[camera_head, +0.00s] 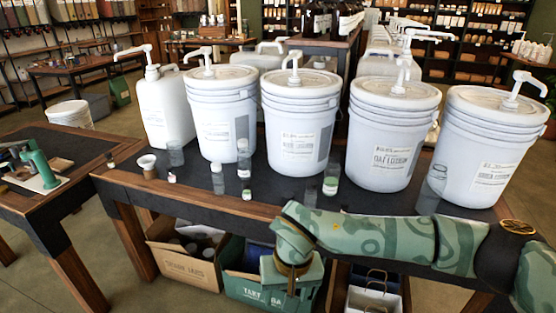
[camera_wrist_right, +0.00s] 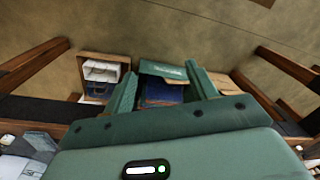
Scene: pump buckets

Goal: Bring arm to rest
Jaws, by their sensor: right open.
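My right arm (camera_head: 360,235), patterned in green, comes in from the right of the head view and lies across the front of the table edge. Its forearm is roughly level, and the wrist bends downward at its left end. My right gripper (camera_head: 290,275) hangs in front of the table, over the boxes below; its fingers are hard to make out there. In the right wrist view the right gripper (camera_wrist_right: 162,73) has its two green fingers spread apart with nothing held between them. My left gripper is not in view.
The dark table (camera_head: 130,185) bears several white pump buckets (camera_head: 301,120), a white pump jug (camera_head: 165,108) and small jars (camera_head: 331,179). Below stand a cardboard box (camera_head: 185,262) and a green box (camera_head: 250,290).

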